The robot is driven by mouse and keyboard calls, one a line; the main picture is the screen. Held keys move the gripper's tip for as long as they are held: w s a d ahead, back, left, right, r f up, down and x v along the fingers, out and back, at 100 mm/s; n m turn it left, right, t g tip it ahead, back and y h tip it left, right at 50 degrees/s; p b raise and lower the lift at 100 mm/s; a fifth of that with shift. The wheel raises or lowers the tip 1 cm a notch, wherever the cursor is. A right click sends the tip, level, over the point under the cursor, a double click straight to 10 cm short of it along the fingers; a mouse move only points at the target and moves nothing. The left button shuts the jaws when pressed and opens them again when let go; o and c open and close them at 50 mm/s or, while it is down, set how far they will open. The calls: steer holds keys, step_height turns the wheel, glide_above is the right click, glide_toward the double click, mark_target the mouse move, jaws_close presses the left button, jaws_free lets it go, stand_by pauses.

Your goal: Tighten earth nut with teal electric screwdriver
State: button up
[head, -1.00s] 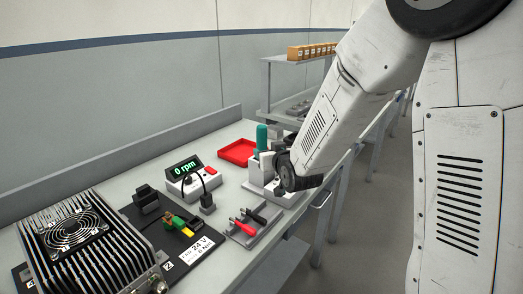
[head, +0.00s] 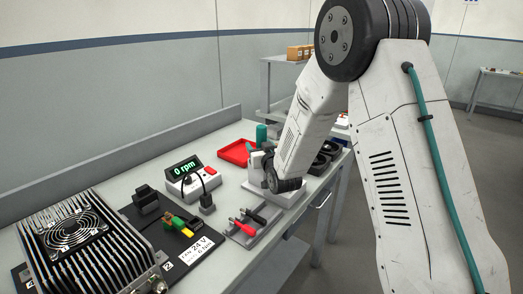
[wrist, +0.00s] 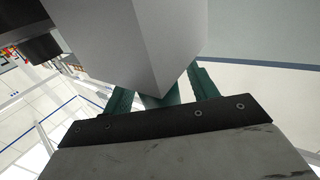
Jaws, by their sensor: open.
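The teal electric screwdriver (head: 262,134) stands upright in a pale holder (head: 284,196), its teal top showing above my wrist. My gripper (wrist: 160,92) is open at the holder, with its green fingers on either side of a large grey block that fills the upper middle of the wrist view. A teal patch lies between the fingers; I cannot tell whether it is the screwdriver or part of my gripper. In the head view my wrist hides the fingers. The earth nut cannot be made out; the finned unit (head: 105,245) with a fan stands at the front left.
A display box (head: 190,182) reading 0 rpm stands mid-bench, with a red tray (head: 236,152) behind it. Red and black probes (head: 243,225) lie in a grey stand. A green and yellow connector (head: 178,226) sits on the black plate. Dark round parts (head: 325,155) stand right of my wrist.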

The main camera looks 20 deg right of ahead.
jaws_close()
steer(key=shift+r, duration=0.1)
step_height(320, 180, up, 18)
stand_by(0.8)
step_height(320, 180, up, 12)
steer(key=shift+f, duration=0.2)
stand_by(0.9)
